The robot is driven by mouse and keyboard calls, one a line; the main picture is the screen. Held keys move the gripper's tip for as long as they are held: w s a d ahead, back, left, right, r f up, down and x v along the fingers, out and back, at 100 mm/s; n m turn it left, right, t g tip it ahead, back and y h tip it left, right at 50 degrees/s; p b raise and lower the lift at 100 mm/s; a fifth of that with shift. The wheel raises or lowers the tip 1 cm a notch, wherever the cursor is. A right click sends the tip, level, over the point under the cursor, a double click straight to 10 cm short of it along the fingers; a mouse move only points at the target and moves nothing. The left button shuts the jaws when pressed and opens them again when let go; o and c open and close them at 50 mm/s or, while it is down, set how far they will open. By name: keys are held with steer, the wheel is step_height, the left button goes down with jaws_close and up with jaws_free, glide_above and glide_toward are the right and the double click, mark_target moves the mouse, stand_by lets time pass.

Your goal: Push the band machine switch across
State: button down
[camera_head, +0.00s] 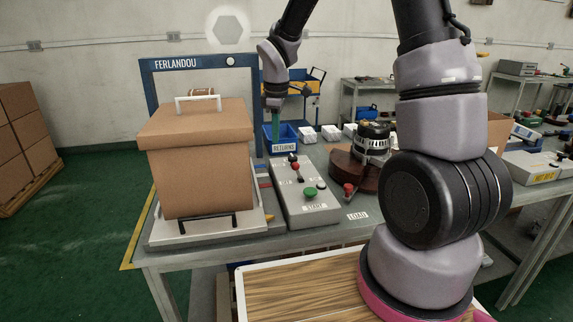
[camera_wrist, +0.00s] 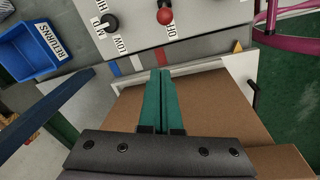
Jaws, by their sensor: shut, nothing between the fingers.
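The band machine's grey control box (camera_head: 309,205) sits on the table beside the blue FERLANDOU frame (camera_head: 150,85). It carries a red-knobbed switch (camera_head: 296,167), a black knob (camera_head: 292,157) and a green START button (camera_head: 310,192). In the wrist view the red ball (camera_wrist: 165,16) stands at the top, with the black knob (camera_wrist: 110,22) left of it by HIGH and LOW markings. My gripper (camera_head: 275,140) points down behind the control box, its teal fingers together and empty. The fingertips (camera_wrist: 161,72) appear below and apart from the red ball.
A lidded cardboard box (camera_head: 205,165) stands on the machine, left of the control box. A blue RETURNS bin (camera_head: 287,138) is behind. A dark red round base with a metal part (camera_head: 372,140) stands right. A red-knobbed lever (camera_head: 348,188) stands near the LOAD label.

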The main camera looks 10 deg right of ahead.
mark_target(298, 172)
steer(key=shift+a+f, duration=0.1)
steer(key=shift+f, duration=0.15)
steer(key=f, duration=0.3)
steer(key=d+f, duration=0.1)
steer(key=f, duration=0.2)
steer(key=d+f, duration=0.1)
steer(key=f, duration=0.2)
steer(key=shift+d, duration=0.25)
steer(key=shift+s+d+r, duration=0.15)
steer(key=shift+d+r, duration=0.05)
steer(key=shift+d, duration=0.3)
steer(key=shift+d, duration=0.1)
